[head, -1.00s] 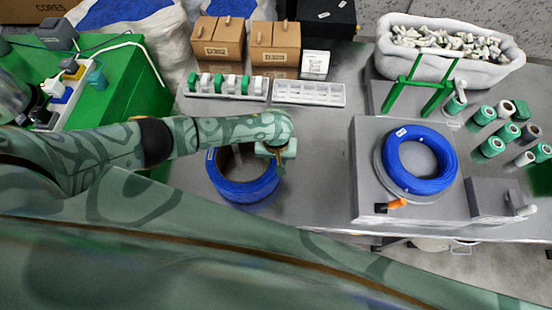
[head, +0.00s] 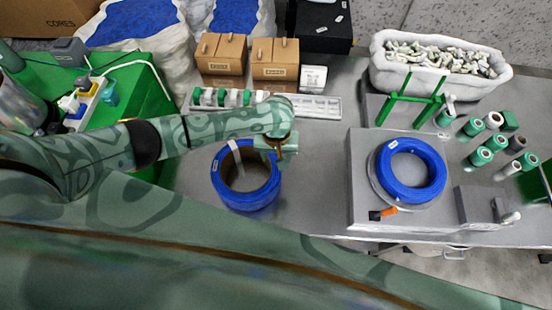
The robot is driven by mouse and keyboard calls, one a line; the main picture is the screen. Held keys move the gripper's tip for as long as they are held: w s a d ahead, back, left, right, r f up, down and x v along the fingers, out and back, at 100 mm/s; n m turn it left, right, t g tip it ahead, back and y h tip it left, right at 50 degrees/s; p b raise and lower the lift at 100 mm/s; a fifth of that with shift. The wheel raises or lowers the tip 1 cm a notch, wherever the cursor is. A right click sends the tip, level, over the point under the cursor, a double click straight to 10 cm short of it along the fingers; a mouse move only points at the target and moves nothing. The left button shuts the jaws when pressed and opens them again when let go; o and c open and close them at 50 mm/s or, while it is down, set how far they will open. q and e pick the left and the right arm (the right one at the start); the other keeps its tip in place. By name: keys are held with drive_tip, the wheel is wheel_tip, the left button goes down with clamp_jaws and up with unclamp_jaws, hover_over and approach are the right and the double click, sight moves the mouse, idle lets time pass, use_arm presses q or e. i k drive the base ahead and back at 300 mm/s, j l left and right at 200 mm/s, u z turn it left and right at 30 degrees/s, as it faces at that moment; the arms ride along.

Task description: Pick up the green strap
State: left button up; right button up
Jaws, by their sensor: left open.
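Several green straps (head: 208,98) stand among white ones in the left part of a long tray (head: 319,106) behind my left arm. The arm partly covers the tray's front. My left gripper (head: 281,160) is open and points down at the right rim of a blue cable coil (head: 248,202) on the grey table. A white strap (head: 236,153) lies over the coil's far rim. I cannot tell whether the gripper touches the coil. My right gripper is not in view.
A second blue coil (head: 429,177) lies on a grey platform (head: 362,185) with an orange-handled part (head: 383,213). Cardboard boxes (head: 222,54) stand behind the tray. Green and white rolls (head: 480,156) stand at the right. The table between the coils is clear.

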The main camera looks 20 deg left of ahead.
sight(198, 91)
drive_tip(key=u, duration=1.35)
